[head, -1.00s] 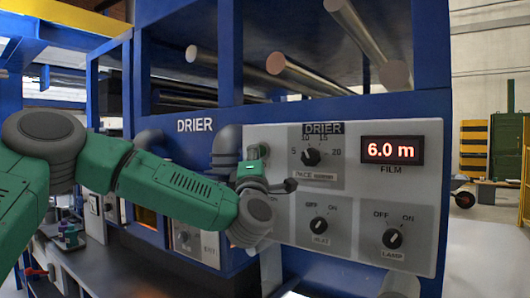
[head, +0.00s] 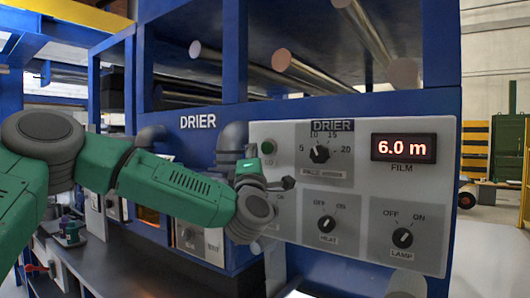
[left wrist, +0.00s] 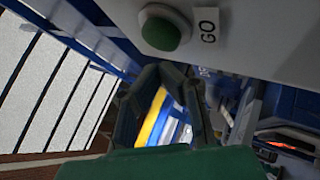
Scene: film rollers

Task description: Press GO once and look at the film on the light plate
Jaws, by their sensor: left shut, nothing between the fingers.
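The green GO button (head: 267,147) sits at the upper left of the grey DRIER panel (head: 350,258). In the left wrist view the round green button (left wrist: 160,33) stands in a pale ring beside its GO label (left wrist: 208,25). My left gripper (head: 287,184) is just below the button in the head view, shut and empty. Its dark fingers (left wrist: 165,105) show below the button in the wrist view, apart from it in the picture. The FILM display (head: 403,148) reads 6.0 m. I cannot make out film or a light plate. My right gripper is not in view.
The panel also carries a pace dial (head: 320,153), a heat knob (head: 327,224) and a lamp knob (head: 402,238), pointing between OFF and ON. Metal rollers (head: 361,35) run above the panel inside the blue frame (head: 440,50). A dark bench top (head: 130,270) lies below my left arm.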

